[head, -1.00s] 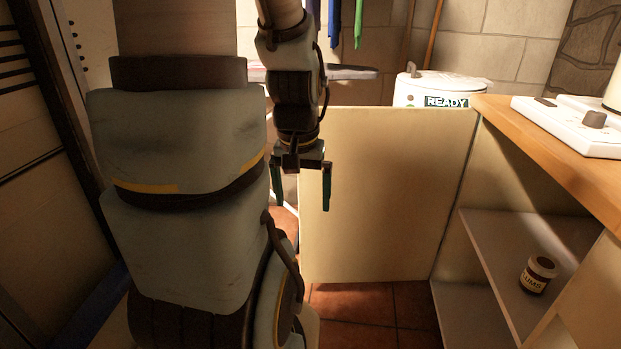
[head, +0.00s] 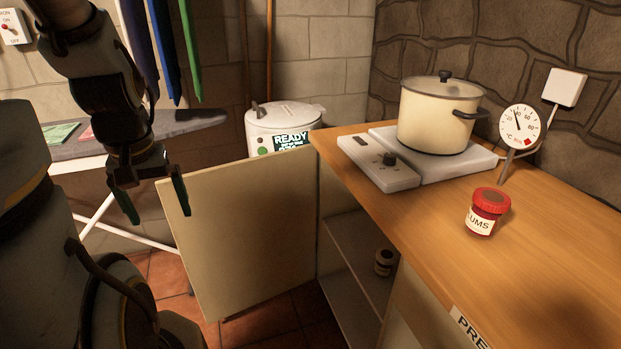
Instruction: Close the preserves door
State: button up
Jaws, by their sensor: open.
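The preserves door (head: 250,235) is a cream panel standing wide open, swung out from the far side of the cupboard under the wooden counter. The cupboard (head: 345,262) shows an open front with a shelf and a dark-lidded jar (head: 384,262) on it. A label on the counter's front edge (head: 468,328) reads "PRE", the rest cut off. My gripper (head: 157,205) is open and empty, fingers pointing down, close to the door's free upper edge at its left. I cannot tell whether it touches the door.
On the counter (head: 545,235) stand a white hotplate (head: 385,178) with a cream pot (head: 437,118), a dial thermometer (head: 520,128) and a red-lidded plum jar (head: 487,211). Behind the door are a white "READY" bin (head: 285,118) and an ironing board (head: 190,122).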

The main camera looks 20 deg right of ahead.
aim_at(247, 239)
jog(key=i+j+u, duration=0.55)
jog(key=u, duration=0.15)
jog(key=i+l, duration=0.05)
